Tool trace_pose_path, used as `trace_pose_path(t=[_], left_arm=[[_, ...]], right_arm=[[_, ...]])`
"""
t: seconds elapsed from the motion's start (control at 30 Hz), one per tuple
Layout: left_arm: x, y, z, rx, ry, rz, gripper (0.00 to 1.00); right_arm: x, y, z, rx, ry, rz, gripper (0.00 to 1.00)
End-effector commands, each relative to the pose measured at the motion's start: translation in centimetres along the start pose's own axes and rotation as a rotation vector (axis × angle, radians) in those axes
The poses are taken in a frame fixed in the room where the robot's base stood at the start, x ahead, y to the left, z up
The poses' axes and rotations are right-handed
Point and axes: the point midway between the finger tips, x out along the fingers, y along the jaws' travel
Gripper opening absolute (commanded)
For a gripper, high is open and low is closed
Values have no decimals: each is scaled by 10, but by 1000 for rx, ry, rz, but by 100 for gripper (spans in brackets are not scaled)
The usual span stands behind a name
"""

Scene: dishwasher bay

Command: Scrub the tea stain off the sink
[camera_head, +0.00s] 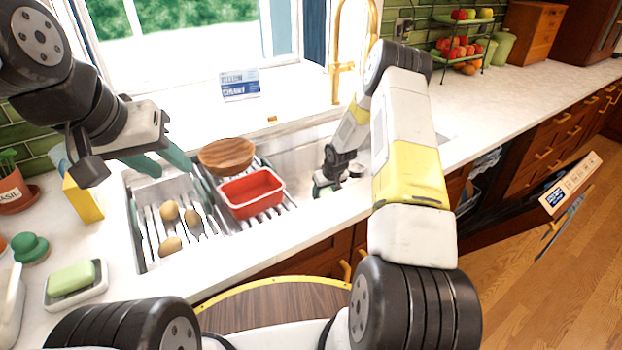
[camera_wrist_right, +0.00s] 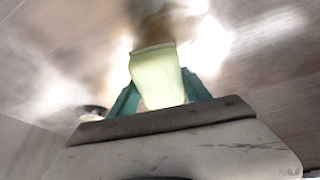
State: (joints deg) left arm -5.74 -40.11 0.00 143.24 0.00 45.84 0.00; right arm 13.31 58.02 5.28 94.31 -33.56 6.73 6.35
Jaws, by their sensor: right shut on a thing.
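My right gripper (camera_head: 322,190) reaches down into the sink (camera_head: 293,160), partly hidden by my own arm in the head view. In the right wrist view its teal fingers (camera_wrist_right: 158,92) are shut on a pale yellow-green block (camera_wrist_right: 157,75) that looks like a sponge. A blurred brown stain (camera_wrist_right: 168,25) shows on the shiny sink surface just beyond the block's far end. Whether the block touches the stain I cannot tell. My left gripper (camera_head: 162,162) is open and empty, its teal fingers apart above the back of the drying rack.
A gold faucet (camera_head: 341,80) stands behind the sink. A green soap bar (camera_head: 71,278) lies front left. The right counter is mostly clear.

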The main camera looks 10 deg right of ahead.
Motion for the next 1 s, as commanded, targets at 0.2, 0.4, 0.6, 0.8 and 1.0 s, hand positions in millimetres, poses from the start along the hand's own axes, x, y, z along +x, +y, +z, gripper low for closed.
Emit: trace_pose_path(t=[0.2,0.4,0.6,0.8,1.0], left_arm=[[0,0,0,0,0,0,36],[0,0,0,0,0,0,36],[0,0,0,0,0,0,36],[0,0,0,0,0,0,36],[0,0,0,0,0,0,36]], right_arm=[[0,17,-3,2,1,0,12],[0,23,-4,1,0,0,12],[1,39,-6,3,1,0,12],[1,54,-9,2,0,0,12],[1,57,-10,-1,0,0,12]])
